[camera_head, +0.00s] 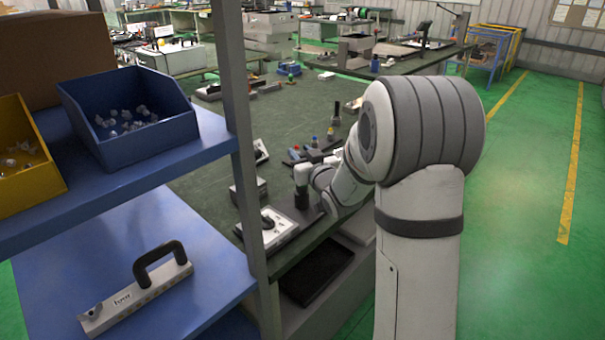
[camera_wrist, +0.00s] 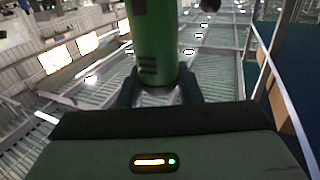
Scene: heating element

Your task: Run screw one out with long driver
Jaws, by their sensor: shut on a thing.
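My gripper (camera_wrist: 158,88) is shut on a green cylindrical tool (camera_wrist: 152,40), which looks like the driver's body. Its two dark fingers press on either side of it, and the tool runs out of the top of the wrist view. A light panel with a dark handle (camera_head: 268,230) lies on the bench just left of and nearer than the gripper. Whether it is the heating element is unclear. The screw and the driver's tip cannot be made out.
The dark green bench top (camera_head: 290,108) has a rack with coloured handles (camera_head: 312,150) behind my gripper. A blue shelf (camera_head: 150,160) with a blue bin (camera_head: 130,120) and a yellow bin (camera_head: 22,160) stands at left, its grey post close by. The green floor at right is clear.

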